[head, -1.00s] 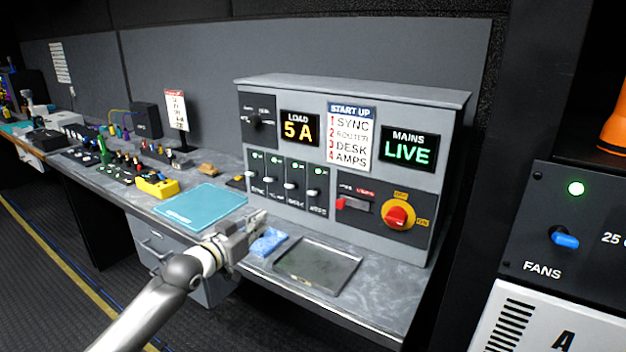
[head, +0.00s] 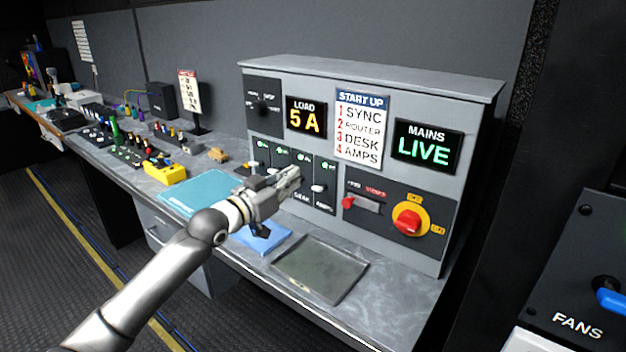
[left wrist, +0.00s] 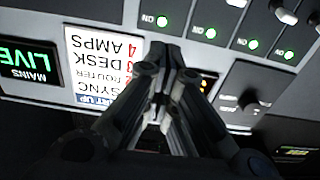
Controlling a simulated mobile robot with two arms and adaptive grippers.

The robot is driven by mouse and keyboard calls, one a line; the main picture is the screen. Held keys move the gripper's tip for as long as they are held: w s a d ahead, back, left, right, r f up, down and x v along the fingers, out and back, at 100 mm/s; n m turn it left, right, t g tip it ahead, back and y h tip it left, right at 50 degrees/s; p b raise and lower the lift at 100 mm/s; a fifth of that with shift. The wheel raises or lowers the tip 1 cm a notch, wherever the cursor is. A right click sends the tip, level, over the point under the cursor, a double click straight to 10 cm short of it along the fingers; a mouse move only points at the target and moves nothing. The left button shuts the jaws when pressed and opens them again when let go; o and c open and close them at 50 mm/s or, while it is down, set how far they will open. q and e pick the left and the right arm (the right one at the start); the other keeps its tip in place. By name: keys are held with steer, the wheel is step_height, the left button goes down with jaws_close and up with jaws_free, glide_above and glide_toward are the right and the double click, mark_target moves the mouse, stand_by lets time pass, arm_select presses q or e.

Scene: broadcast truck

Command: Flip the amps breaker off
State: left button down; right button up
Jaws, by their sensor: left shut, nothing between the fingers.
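The amps breaker (head: 318,188) is the rightmost of the row of breakers on the grey power cabinet. It has a white lever, and a green light above it is lit. In the left wrist view, which is upside down, its green ON light (left wrist: 162,21) shows and its lever is out of frame. My left gripper (head: 297,172) is shut and empty, in front of the breaker row and left of the amps lever. It hides parts of the other breakers. In the wrist view its fingertips (left wrist: 165,62) are together. My right gripper is not in view.
Right of the breakers are a red-handled switch (head: 362,203) and a red rotary knob (head: 408,222) on yellow. A blue cloth (head: 265,240) and dark tray (head: 320,268) lie on the desk below.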

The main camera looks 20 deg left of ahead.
arm_select(q)
steer(key=p, duration=0.1)
glide_above(319, 188)
steer(key=a, duration=0.1)
steer(key=shift+s+a, duration=0.1)
steer(key=shift+s, duration=0.1)
steer(key=shift+w+f, duration=0.2)
steer(key=shift+w, duration=0.05)
steer(key=f, duration=0.1)
steer(key=s+f+p, duration=0.1)
steer(key=f, duration=0.1)
steer(key=shift+s+a, duration=0.15)
steer(key=shift+a, duration=0.05)
steer(key=shift+f, duration=0.2)
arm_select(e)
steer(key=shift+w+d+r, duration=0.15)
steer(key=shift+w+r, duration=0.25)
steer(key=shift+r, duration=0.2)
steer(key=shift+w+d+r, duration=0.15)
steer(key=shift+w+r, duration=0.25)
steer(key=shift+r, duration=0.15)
arm_select(q)
steer(key=shift+d, duration=0.1)
steer(key=shift+s, duration=0.1)
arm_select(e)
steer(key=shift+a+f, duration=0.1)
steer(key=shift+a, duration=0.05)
